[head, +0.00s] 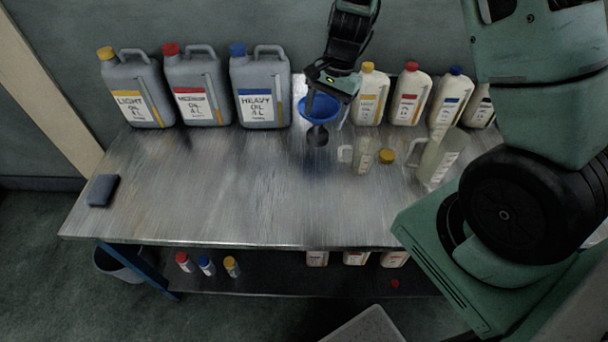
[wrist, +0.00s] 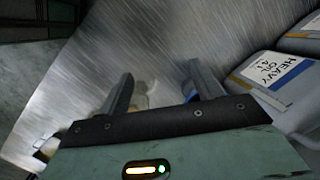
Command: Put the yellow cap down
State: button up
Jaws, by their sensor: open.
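A loose yellow cap (head: 387,156) lies on the metal table, just right of a small clear measuring jug (head: 365,155). My gripper (head: 327,108) is at the back of the table, left of the cap and above it. Its two fingers point down and stand apart in the wrist view (wrist: 163,88), with no cap seen between them. A blue funnel (head: 319,105) is right by the fingers in the head view; I cannot tell if they touch. Other yellow caps sit on the light oil canister (head: 132,95) and on a cream bottle (head: 369,95).
Grey canisters with red (head: 196,90) and blue (head: 260,90) caps stand at the back left. Several cream bottles (head: 408,95) line the back right. A larger clear jug (head: 440,158) stands right of the cap. A dark cloth or sponge (head: 103,190) lies front left. The table's front middle (head: 250,205) is clear.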

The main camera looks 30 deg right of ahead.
jog(key=s+a+r+n, duration=0.5)
jog(key=a+r+n, duration=0.1)
jog(key=a, duration=0.5)
jog(key=s+a+r+n+h, duration=0.1)
jog(key=s+a+r+n, duration=0.2)
jog(key=s+n, duration=0.4)
jog(key=s+a+r+n, duration=0.4)
jog(key=s+a+n, duration=0.2)
jog(key=s, duration=0.6)
jog(key=shift+r+n+h, duration=0.25)
jog(key=shift+n+h, duration=0.15)
jog(key=shift+s, duration=0.1)
